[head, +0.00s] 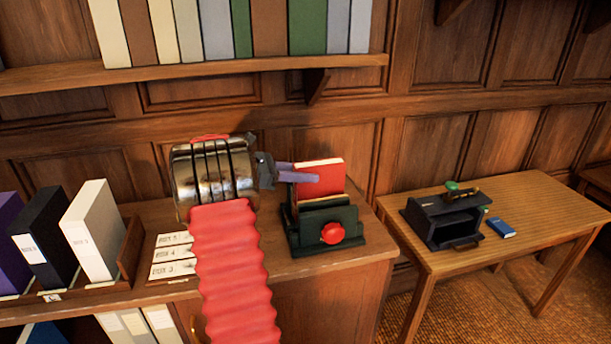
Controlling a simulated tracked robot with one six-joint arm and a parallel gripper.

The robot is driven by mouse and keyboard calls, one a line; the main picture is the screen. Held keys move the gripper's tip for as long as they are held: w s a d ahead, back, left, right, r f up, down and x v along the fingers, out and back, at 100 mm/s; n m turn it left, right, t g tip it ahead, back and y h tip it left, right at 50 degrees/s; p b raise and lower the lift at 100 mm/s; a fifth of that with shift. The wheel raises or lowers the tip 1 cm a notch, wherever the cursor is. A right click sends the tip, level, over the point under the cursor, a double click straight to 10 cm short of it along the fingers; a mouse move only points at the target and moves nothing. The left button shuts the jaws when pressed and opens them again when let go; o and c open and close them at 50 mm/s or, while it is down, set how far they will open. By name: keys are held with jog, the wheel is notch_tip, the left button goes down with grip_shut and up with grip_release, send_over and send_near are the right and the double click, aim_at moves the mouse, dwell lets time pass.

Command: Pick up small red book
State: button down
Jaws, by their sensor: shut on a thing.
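The small red book (321,170) stands upright in a dark green holder (330,215) on the wooden cabinet. The holder has a red knob (333,233) on its front, and its front plate hides the book's lower part. My gripper (306,174) reaches in from the left with its purple fingers at the book's left edge. One finger lies across the book's front face; the other is partly hidden behind it. The gripper is shut on the book. I cannot tell whether the book's bottom is off the holder.
White and black binders (92,230) stand in a rack at the left, beside lettered cards (172,256). A shelf of books (230,72) hangs above. On a lower table (545,205) at the right are a black box device (440,220) and a small blue book (500,228).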

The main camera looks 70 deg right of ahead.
jog(key=shift+s+a+r, duration=0.2)
jog(key=shift+a+r, duration=0.2)
jog(key=shift+a, duration=0.1)
dwell(0.5)
jog(key=shift+r, duration=0.1)
notch_tip(320, 180, up, 14)
dwell(2.5)
jog(key=shift+s, duration=0.1)
